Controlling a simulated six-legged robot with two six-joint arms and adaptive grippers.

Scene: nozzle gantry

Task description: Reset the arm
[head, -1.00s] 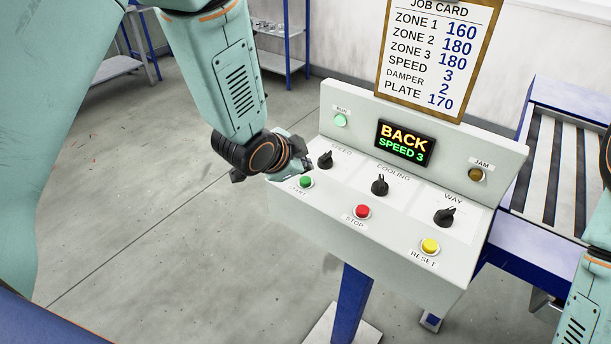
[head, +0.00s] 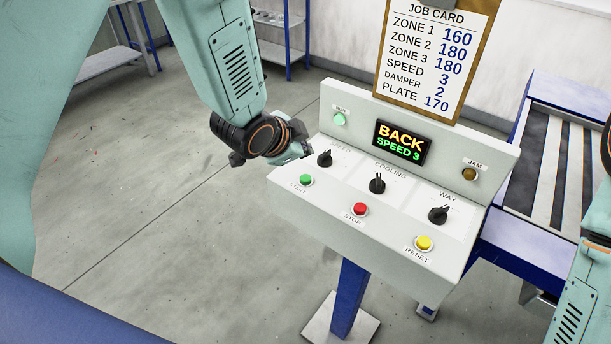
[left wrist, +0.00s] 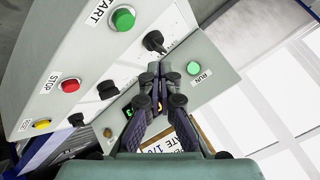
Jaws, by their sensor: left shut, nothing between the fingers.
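My left gripper (head: 298,150) is shut and empty, at the upper left of the control panel (head: 300,205), close to the speed knob (head: 325,158). I cannot tell whether it touches the panel. In the left wrist view its fingers (left wrist: 152,78) are together, with the green start button (left wrist: 123,19), red stop button (left wrist: 70,86) and lit green run lamp (left wrist: 193,68) around them. My right arm shows only in part at the right edge; its gripper is out of view.
The display (head: 401,142) reads BACK, SPEED 3. The cooling knob (head: 377,184), way knob (head: 438,215) and yellow reset button (head: 424,242) are on the panel. A job card (head: 434,60) stands behind it, a slatted conveyor (head: 560,170) right. Floor at left is clear.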

